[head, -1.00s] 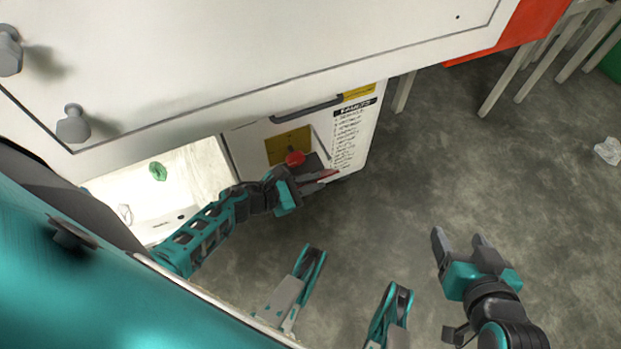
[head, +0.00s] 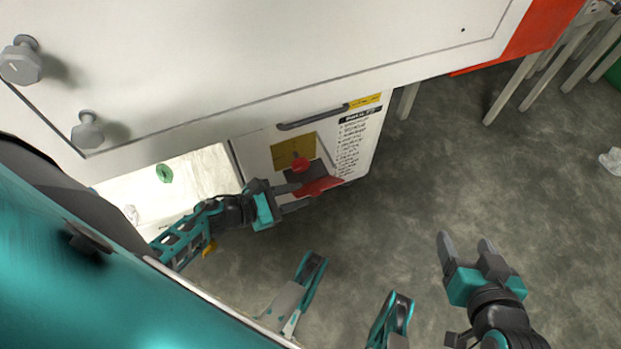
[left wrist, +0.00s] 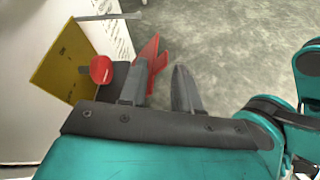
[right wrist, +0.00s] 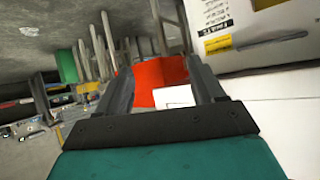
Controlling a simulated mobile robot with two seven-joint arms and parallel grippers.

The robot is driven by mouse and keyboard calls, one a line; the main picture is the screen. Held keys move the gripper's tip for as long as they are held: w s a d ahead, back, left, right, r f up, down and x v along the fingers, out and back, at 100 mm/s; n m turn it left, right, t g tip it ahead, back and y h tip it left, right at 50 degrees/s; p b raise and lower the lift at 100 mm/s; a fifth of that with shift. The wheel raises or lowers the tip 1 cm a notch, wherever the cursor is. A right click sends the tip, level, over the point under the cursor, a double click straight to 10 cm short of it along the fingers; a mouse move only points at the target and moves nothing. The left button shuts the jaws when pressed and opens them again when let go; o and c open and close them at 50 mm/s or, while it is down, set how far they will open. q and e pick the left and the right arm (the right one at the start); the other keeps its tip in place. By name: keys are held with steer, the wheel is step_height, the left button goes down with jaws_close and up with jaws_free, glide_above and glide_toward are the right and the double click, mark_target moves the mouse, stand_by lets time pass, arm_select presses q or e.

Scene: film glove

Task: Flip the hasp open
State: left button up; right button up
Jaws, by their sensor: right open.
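A red hasp flap (head: 322,187) stands out from the front of the white cabinet door, beside a yellow plate (head: 287,152) with a red knob (head: 300,164). In the left wrist view the flap (left wrist: 150,62) lies just beyond and partly between my left fingers; I cannot tell whether they touch it. My left gripper (head: 288,198) is at the flap, its fingers apart (left wrist: 158,85). Part of the flap's lower end is hidden by the near finger. My right gripper (head: 466,246) is open and empty over the floor at the right (right wrist: 162,85).
A dark handle bar (head: 312,117) and a printed label (head: 352,145) are on the door. An open white compartment (head: 200,172) lies left of it. The large white machine body (head: 260,60) overhangs above.

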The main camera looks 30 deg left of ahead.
arm_select(q)
steer(key=v, duration=0.6)
steer(key=shift+s+a+p, duration=0.15)
steer(key=shift+s+p, duration=0.15)
steer(key=shift+p, duration=0.1)
arm_select(e)
steer(key=shift+s+d+f, duration=0.15)
steer(key=shift+s+d, duration=0.15)
arm_select(q)
steer(key=shift+o, duration=0.3)
steer(key=shift+r, duration=0.1)
